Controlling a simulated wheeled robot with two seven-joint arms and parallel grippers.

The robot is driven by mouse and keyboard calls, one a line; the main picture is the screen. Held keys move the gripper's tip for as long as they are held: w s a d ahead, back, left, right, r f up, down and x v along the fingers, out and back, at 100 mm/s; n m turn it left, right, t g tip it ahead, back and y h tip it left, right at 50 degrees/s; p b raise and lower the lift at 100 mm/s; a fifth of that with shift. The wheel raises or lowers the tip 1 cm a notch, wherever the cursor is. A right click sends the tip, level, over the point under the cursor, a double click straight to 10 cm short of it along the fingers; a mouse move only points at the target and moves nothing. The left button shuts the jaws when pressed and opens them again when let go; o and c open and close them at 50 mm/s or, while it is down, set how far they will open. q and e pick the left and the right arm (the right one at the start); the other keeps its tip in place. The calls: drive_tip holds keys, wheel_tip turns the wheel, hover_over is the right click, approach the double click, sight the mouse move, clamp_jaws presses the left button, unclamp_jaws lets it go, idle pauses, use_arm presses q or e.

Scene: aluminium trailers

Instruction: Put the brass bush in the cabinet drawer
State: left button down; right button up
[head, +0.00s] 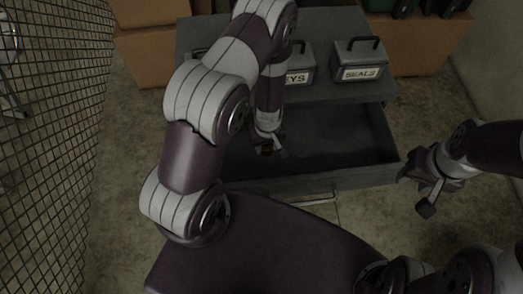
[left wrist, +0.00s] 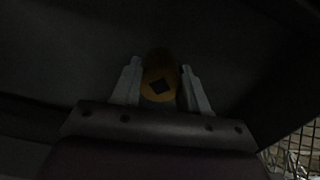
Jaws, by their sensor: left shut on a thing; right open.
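I cannot tell whether the bush touches the drawer floor. The drawer is pulled out and its visible floor is bare; my left arm hides its left part. My right gripper (head: 424,193) is open and empty, right of the drawer.
On the cabinet top (head: 335,20) stand a box labelled SEALS (head: 359,60) and a box with a partly hidden label ending in EYS (head: 300,65). Cardboard boxes (head: 150,50) stand behind. A wire mesh (head: 50,120) runs along the left. The drawer handle (head: 312,201) faces me.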

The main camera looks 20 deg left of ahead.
sight(254, 157)
use_arm(q)
drive_tip(key=a+f, duration=0.1)
drive_tip(key=a, duration=0.1)
drive_tip(key=a+f, duration=0.1)
drive_tip(key=f, duration=0.1)
drive_tip(key=shift+s+a+f+b, duration=0.1)
drive_tip(key=shift+s+a+b, duration=0.05)
drive_tip(key=shift+a+b, duration=0.2)
wheel_tip(254, 157, down, 3)
drive_tip(key=shift+s+a+r+b, duration=0.1)
drive_tip(key=shift+s+r+b, duration=0.05)
drive_tip(key=shift+b, duration=0.15)
drive_tip(key=shift+f, duration=0.35)
use_arm(e)
drive_tip(key=f, duration=0.1)
drive_tip(key=w+f, duration=0.1)
drive_tip(key=shift+d+f, duration=0.2)
drive_tip(key=shift+f, duration=0.1)
use_arm(q)
drive_tip(key=shift+f, duration=0.2)
drive_tip(key=c, duration=0.6)
unclamp_jaws()
use_arm(e)
drive_tip(key=shift+s+f, duration=0.1)
use_arm(q)
drive_tip(key=shift+o, duration=0.2)
